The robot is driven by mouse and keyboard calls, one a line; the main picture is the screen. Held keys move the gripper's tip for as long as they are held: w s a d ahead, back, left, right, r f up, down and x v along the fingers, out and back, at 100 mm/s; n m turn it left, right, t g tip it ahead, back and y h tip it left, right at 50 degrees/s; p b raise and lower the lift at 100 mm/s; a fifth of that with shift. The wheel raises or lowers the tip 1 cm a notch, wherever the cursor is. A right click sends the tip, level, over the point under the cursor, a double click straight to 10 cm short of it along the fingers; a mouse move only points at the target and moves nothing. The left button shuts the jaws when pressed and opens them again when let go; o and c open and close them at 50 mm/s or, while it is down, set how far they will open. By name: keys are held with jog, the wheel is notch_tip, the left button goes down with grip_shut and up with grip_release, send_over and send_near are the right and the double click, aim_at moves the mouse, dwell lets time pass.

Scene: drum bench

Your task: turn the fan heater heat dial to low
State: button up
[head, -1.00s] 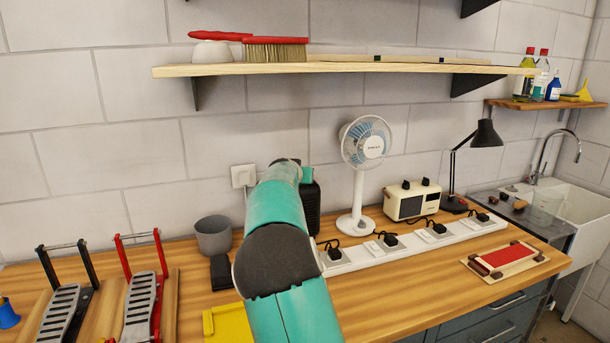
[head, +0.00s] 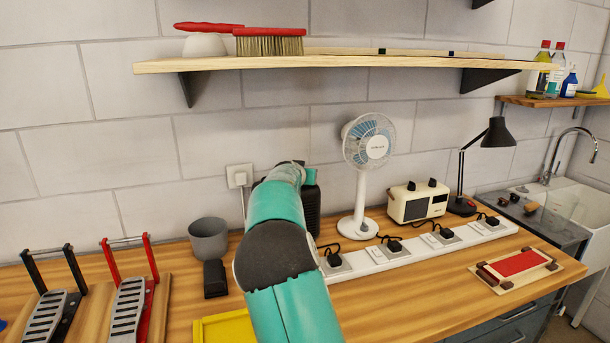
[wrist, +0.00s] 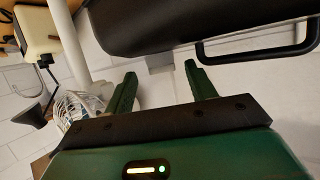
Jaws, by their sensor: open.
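The fan heater (head: 313,205) is a black upright box on the bench, mostly hidden behind my teal arm in the head view. In the wrist view, which is turned nearly upside down, a large dark rounded body, seemingly the heater (wrist: 180,22), fills the top, with a black bar handle at its right. My gripper (wrist: 160,70) is open and empty, its two green fingers apart and pointing toward that body. Whether the fingertips touch it I cannot tell. The heat dial is not visible in either view. In the head view my arm hides the gripper.
A white desk fan (head: 366,160), a cream radio-like box (head: 417,203) and a black lamp (head: 480,160) stand to the right. A white power strip (head: 400,252) runs along the bench. A grey cup (head: 208,239) stands left. A shelf (head: 350,62) hangs above.

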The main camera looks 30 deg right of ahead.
jog(key=shift+w+d+f, duration=0.4)
jog(key=shift+w+f, duration=0.2)
jog(key=shift+w, duration=0.05)
jog(key=shift+s+r, duration=0.2)
jog(key=shift+s, duration=0.05)
jog(key=shift+w+f, duration=0.15)
jog(key=shift+w, duration=0.05)
jog(key=shift+s+a, duration=0.1)
jog(key=shift+s, duration=0.1)
jog(key=c, duration=0.9)
jog(key=shift+w, duration=0.15)
jog(key=shift+c, duration=0.6)
